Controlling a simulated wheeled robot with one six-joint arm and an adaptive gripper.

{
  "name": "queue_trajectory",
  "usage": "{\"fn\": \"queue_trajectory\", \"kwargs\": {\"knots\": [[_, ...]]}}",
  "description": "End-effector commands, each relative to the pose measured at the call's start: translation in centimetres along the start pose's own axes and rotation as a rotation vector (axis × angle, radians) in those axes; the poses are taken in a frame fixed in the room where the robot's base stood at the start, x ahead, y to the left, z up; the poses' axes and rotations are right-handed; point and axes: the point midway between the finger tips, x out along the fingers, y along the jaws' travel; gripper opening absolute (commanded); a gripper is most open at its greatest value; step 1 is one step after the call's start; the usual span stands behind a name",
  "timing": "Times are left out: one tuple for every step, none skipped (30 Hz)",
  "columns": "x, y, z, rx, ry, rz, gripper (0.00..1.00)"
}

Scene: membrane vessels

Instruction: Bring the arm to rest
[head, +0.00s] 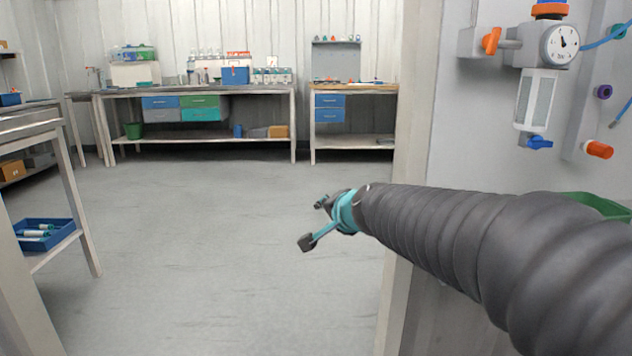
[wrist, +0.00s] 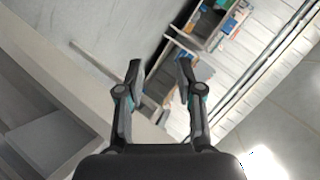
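My gripper (head: 312,222) is at the end of my arm, which reaches in from the right of the head view, wrapped in a ribbed dark sleeve. The gripper is in the air over the bare floor, left of the pale post. In the wrist view my gripper (wrist: 158,78) shows two dark fingers spread apart with nothing between them. It touches nothing that I can see.
A pale post (head: 408,130) and a wall panel with a gauge (head: 560,43) are close on the right. A workbench (head: 200,90) and a smaller bench (head: 355,90) stand at the back. A shelf with a blue tray (head: 45,234) is at left. The middle floor (head: 220,240) is clear.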

Motion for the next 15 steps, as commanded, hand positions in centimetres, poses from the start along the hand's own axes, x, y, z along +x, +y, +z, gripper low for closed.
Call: {"fn": "queue_trajectory", "kwargs": {"knots": [[-1.9, 1.7, 1.7, -0.112, -0.073, 0.048, 0.36], [-3.0, 2.9, 2.9, -0.181, -0.12, 0.078, 0.36], [-4.5, 4.7, 4.2, -0.267, -0.18, 0.119, 0.36], [-5.6, 6.0, 5.1, -0.327, -0.224, 0.15, 0.36], [-6.8, 7.4, 6.0, -0.383, -0.265, 0.18, 0.36], [-8.5, 9.2, 7.0, -0.454, -0.318, 0.22, 0.36], [-9.8, 10.5, 7.7, -0.503, -0.357, 0.25, 0.36], [-11.1, 11.8, 8.2, -0.551, -0.392, 0.279, 0.36], [-12.9, 13.6, 8.9, -0.608, -0.438, 0.32, 0.36], [-14.3, 14.8, 9.3, -0.648, -0.468, 0.35, 0.36], [-15.8, 16.1, 9.7, -0.686, -0.498, 0.382, 0.36], [-17.7, 17.8, 10.1, -0.727, -0.531, 0.423, 0.36], [-19.1, 18.9, 10.3, -0.752, -0.55, 0.452, 0.36], [-20.3, 19.9, 10.4, -0.772, -0.562, 0.479, 0.36], [-21.8, 21.0, 10.5, -0.792, -0.567, 0.51, 0.36]]}}
